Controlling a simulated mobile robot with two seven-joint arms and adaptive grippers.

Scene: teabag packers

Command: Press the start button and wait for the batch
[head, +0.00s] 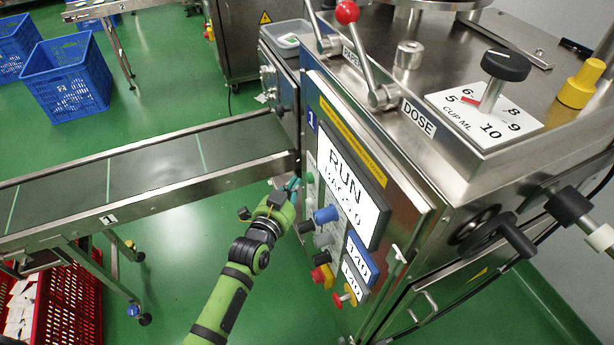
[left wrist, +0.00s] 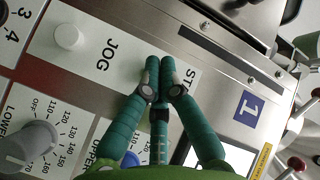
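The machine's front control panel (head: 330,215) is in the middle of the head view. Its white display (head: 350,187) reads RUN, with a smaller line under it that is hard to read. A round green button (head: 309,178) sits at the panel's upper left. My left gripper (head: 291,185) is at the panel beside this button. In the left wrist view my left gripper (left wrist: 164,64) has its fingers together, with nothing seen between them, over the partly covered START label (left wrist: 186,76). No start button shows there; the fingers may hide it. I cannot tell whether they touch. My right gripper is out of view.
A white JOG button (left wrist: 69,37) and a grey knob (left wrist: 31,142) are near the fingers. A blue knob (head: 326,214) and a red-and-yellow switch (head: 322,276) are lower on the panel. An empty conveyor (head: 150,165) runs left. A red crate (head: 60,310) holds white packets.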

